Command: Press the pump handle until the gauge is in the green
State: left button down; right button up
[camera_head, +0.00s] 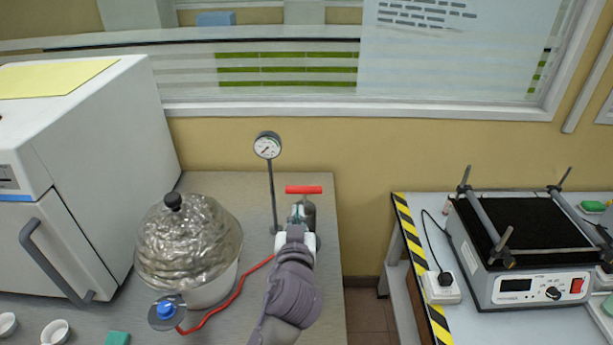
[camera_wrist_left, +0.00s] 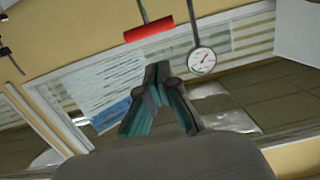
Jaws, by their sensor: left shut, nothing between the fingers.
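The red pump handle (camera_head: 304,190) sits on top of the pump (camera_head: 308,212), at the right part of the left table. It also shows in the left wrist view (camera_wrist_left: 149,29), just beyond my fingertips. The round white gauge (camera_head: 267,146) stands on a thin post left of the pump; its needle is too small to read against any green. It also shows in the left wrist view (camera_wrist_left: 202,60). My left gripper (camera_head: 297,212) is shut and empty, in front of the pump and a little below the handle. It hides part of the pump. My right gripper is not in view.
A silver-lidded vessel (camera_head: 190,245) with a red hose (camera_head: 230,302) stands left of my arm. A white oven-like box (camera_head: 80,150) is at the far left. A shaker (camera_head: 520,245) stands on the right table, past a gap.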

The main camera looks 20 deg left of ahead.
pick_arm(q)
jog(key=w+r, duration=0.1)
jog(key=r, duration=0.1)
jog(key=p, duration=0.4)
send_over(302, 189)
jog(key=s, duration=0.2)
jog(key=shift+t, duration=0.4)
jog(key=shift+w+d+f, duration=0.1)
jog(key=shift+d+f, duration=0.1)
jog(key=shift+f, duration=0.85)
jog(key=shift+d+f, duration=0.15)
jog(key=shift+f, duration=0.85)
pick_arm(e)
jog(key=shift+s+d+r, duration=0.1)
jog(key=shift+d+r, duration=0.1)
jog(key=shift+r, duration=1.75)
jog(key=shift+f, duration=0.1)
